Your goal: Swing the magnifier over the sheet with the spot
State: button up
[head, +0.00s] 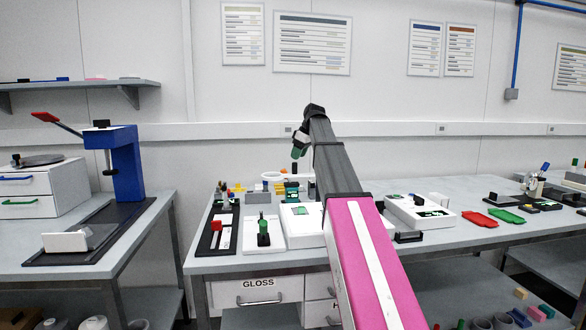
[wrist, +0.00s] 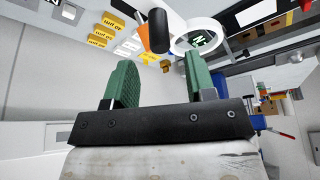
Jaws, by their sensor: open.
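The magnifier is a white ring (wrist: 179,46), upper right of centre in the wrist view, with a dark patch and a green mark seen through it. A black rounded knob (wrist: 158,30) stands just left of the ring, ahead of the gap between my fingers. In the head view a white rounded part (head: 272,176), probably the magnifier, shows left of my arm. My gripper (wrist: 158,80) is open and empty, its green fingers apart; it also shows above the bench in the head view (head: 299,147). I cannot make out which sheet bears the spot.
White light boxes with dark and green panels stand on the bench, one left (head: 299,238) and one right (head: 434,220) of my arm. Yellow labelled blocks (wrist: 103,30) sit left in the wrist view. A blue press (head: 128,165) stands on the left table. Red (head: 480,219) and green (head: 506,215) trays lie right.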

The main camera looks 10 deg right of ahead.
aim_at(293, 173)
jog(key=x, duration=0.6)
jog(key=shift+a+f, duration=0.15)
jog(key=shift+f, duration=0.15)
grip_shut()
